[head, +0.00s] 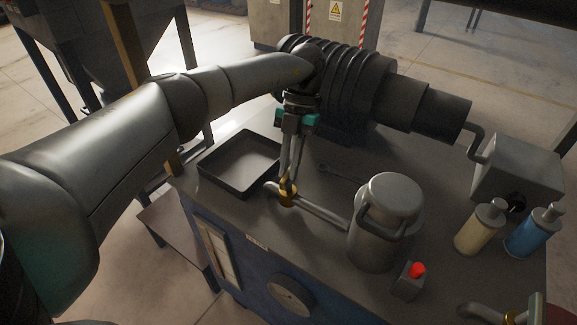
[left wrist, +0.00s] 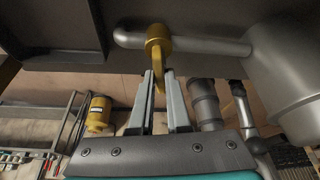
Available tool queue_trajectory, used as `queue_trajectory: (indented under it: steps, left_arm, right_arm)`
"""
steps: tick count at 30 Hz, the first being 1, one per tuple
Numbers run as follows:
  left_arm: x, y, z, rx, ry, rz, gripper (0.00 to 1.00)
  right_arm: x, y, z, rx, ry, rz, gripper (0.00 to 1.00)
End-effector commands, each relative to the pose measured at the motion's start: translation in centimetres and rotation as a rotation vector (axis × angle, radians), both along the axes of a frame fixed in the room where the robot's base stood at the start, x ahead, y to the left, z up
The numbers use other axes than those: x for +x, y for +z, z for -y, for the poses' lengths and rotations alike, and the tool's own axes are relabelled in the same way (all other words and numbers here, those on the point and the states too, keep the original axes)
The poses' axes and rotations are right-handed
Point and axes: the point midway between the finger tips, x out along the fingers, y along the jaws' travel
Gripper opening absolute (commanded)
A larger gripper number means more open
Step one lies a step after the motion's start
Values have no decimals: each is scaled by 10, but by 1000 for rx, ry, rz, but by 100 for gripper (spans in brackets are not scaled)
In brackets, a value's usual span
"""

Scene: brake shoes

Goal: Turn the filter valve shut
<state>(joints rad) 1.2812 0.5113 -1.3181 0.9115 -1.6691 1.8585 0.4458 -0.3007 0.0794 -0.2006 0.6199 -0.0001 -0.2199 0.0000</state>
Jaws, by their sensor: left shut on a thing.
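A brass-yellow valve (head: 288,193) sits on a grey pipe (head: 325,214) that runs into the side of a metal canister (head: 384,245) with a handle. My left gripper (head: 288,180) reaches down from above, its fingers at the valve's yellow lever. In the left wrist view the yellow lever (left wrist: 158,42) hangs down from the pipe (left wrist: 205,45), and its lower end lies between the fingertips of my left gripper (left wrist: 157,78). The gripper is shut on the lever. The fingers partly hide the lever in the head view. My right gripper is not in view.
An empty black tray (head: 207,180) lies left of the valve. A large ribbed black cylinder (head: 345,85) stands behind. A red-button box (head: 411,280), cream bottle (head: 478,232) and blue bottle (head: 530,235) stand right. Another yellow-marked pipe fitting (head: 510,317) shows at bottom right.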

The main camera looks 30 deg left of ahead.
Motion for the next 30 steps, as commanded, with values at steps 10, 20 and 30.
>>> queue_trajectory:
  steps: [10, 20, 30]
  left_arm:
    - [0, 0, 1, 2, -168, 2, 0]
    - [0, 0, 1, 2, -207, 3, 0]
    - [0, 0, 1, 1, -207, 3, 20]
  right_arm:
    - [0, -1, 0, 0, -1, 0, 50]
    - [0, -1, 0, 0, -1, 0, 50]
    - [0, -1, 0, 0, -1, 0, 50]
